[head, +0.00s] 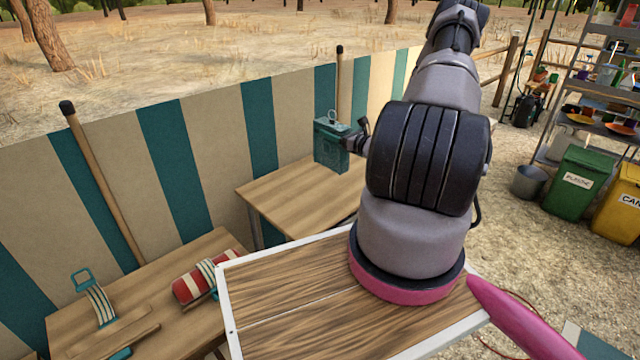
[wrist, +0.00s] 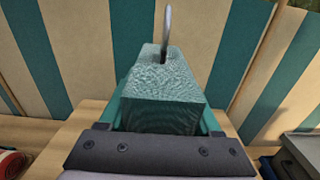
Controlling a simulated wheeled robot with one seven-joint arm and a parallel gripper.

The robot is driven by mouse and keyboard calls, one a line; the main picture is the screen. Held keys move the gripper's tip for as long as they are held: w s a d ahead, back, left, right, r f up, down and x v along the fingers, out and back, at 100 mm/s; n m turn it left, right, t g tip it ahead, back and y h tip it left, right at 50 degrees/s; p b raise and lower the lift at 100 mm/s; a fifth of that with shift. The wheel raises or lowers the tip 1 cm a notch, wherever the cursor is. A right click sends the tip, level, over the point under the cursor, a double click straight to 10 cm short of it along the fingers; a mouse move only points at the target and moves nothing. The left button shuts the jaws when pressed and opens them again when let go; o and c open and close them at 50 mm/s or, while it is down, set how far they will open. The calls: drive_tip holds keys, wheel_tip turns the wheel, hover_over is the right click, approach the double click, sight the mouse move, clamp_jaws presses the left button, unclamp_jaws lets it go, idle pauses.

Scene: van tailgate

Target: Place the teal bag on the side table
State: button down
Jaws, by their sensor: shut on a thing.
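The teal bag (head: 331,143) is a boxy teal block with a metal ring on top. It is upright at the back of a wooden table (head: 290,195), close to the striped screen. Its base is on or just over the top; I cannot tell if it touches. My gripper (head: 357,135) reaches it from the right and is shut on it. In the wrist view the bag (wrist: 165,92) fills the middle, between the fingers of my gripper (wrist: 166,120). My arm hides the right part of the table.
A second wooden table (head: 140,278) at lower left holds a red striped roll (head: 195,283) and a strapped teal item (head: 98,302). A white-edged wooden deck (head: 290,285) is in front. The striped screen (head: 220,130) stands behind. The tabletop left of the bag is clear.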

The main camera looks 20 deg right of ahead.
sight(335, 157)
drive_tip(key=f, duration=0.9)
drive_tip(key=shift+s+d+f, duration=0.1)
drive_tip(key=shift+s+f, duration=0.1)
drive_tip(key=shift+f, duration=0.2)
drive_tip(key=shift+c, duration=0.4)
unclamp_jaws()
drive_tip(key=shift+f, duration=0.15)
drive_tip(key=shift+s+d, duration=0.2)
drive_tip(key=shift+s, duration=0.1)
drive_tip(key=v, duration=1.1)
drive_tip(key=shift+s+r, duration=0.2)
drive_tip(key=shift+r, duration=0.05)
